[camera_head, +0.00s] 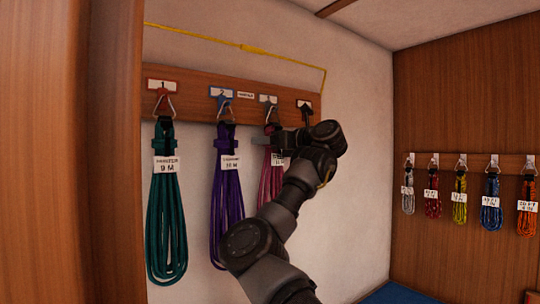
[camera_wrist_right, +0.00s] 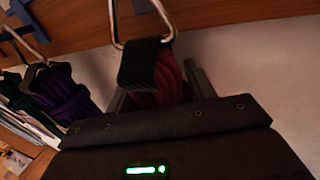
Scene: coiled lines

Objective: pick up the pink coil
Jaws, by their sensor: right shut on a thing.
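The pink coil (camera_head: 269,182) hangs in the head view from the third hook of the wooden rail, below a metal ring and a black strap, with a white tag. My right gripper (camera_head: 272,139) is at the upper part of the coil, just below the strap. In the right wrist view the coil (camera_wrist_right: 162,84) sits between the two fingers of my right gripper (camera_wrist_right: 160,90), which is shut on it. The metal ring (camera_wrist_right: 140,22) still runs through the strap. My arm hides part of the coil. My left gripper is out of view.
A teal coil (camera_head: 166,210) and a purple coil (camera_head: 227,195) hang to the left on the same rail (camera_head: 188,98). A dark hook (camera_head: 306,107) is at its right end. Several small coils hang from a rail (camera_head: 449,159) on the right wall. A wood panel (camera_head: 60,150) fills the left side.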

